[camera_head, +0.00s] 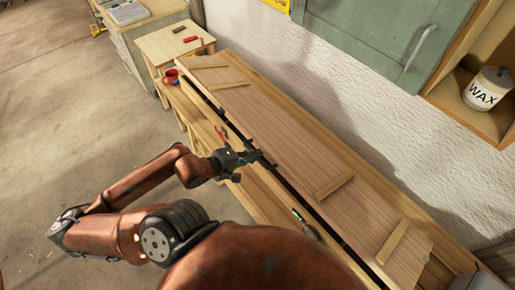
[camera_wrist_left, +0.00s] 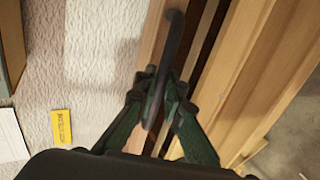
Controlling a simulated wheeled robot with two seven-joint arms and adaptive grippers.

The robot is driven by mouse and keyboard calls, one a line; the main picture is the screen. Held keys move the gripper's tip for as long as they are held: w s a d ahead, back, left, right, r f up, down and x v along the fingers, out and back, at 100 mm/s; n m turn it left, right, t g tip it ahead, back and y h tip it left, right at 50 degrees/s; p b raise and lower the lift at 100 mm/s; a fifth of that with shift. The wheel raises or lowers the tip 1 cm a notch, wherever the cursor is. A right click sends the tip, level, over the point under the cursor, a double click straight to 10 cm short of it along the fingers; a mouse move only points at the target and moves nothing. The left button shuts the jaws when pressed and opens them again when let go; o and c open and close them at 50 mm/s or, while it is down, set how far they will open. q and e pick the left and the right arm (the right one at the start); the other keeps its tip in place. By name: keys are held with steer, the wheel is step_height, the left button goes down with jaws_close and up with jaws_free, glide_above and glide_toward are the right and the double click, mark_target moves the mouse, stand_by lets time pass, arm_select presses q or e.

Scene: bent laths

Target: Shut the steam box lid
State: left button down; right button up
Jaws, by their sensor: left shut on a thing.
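The steam box lid (camera_head: 290,140) is a long wooden panel with several battens across it. It runs diagonally through the head view, and a dark gap shows along its near edge, above the box front (camera_head: 262,196). My left gripper (camera_head: 259,157) is at the middle of that near edge. In the left wrist view, my left gripper (camera_wrist_left: 160,85) is shut on a dark curved handle (camera_wrist_left: 173,42) at the lid's edge. The fingers lie on both sides of the handle. A dark gap (camera_wrist_left: 211,35) shows beside the lid there too. My right gripper is not in view.
A small wooden side table (camera_head: 178,42) with red-handled tools stands beyond the box's far left end. A green cabinet (camera_head: 375,40) hangs on the wall above the lid. A shelf with a WAX jar (camera_head: 487,90) is at right. Open floor (camera_head: 60,110) lies at left.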

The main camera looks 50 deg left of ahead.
arm_select(q)
step_height(320, 180, down, 11)
steer(key=s, duration=0.2)
steer(key=shift+s+f, duration=0.15)
steer(key=shift+f, duration=0.05)
steer(key=shift+a, duration=0.1)
steer(key=c, duration=1.7)
jaws_free()
steer(key=shift+c, duration=0.2)
